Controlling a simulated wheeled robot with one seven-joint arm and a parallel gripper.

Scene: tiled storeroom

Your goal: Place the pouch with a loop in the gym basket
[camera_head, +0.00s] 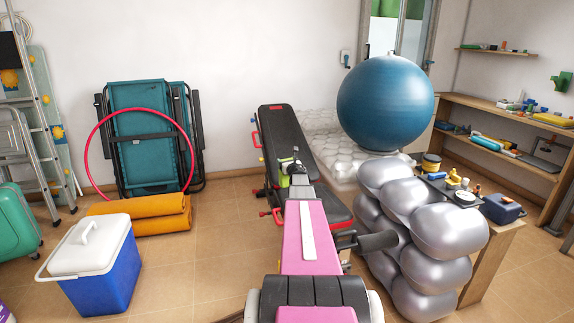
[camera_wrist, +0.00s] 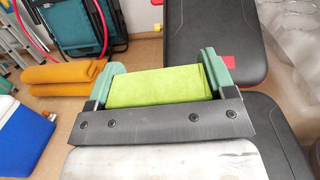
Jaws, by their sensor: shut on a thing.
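My gripper (camera_wrist: 160,76) is shut on a lime-green pouch (camera_wrist: 155,88), which spans the gap between its green fingers in the wrist view. In the head view my gripper (camera_head: 293,172) is small and partly hidden by my arm, with a bit of the lime-green pouch (camera_head: 284,181) showing beside it. No loop can be made out on the pouch. The pouch and gripper appear in front of or over the black padded bench (camera_head: 285,135); their height above it is unclear. I cannot make out a gym basket in either view.
A blue cooler with white lid (camera_head: 105,278) stands at left, near rolled orange mats (camera_head: 140,222) and a pink hoop (camera_head: 90,150). Silver balls (camera_head: 448,232) are stacked at right, with a blue ball (camera_head: 385,103) behind.

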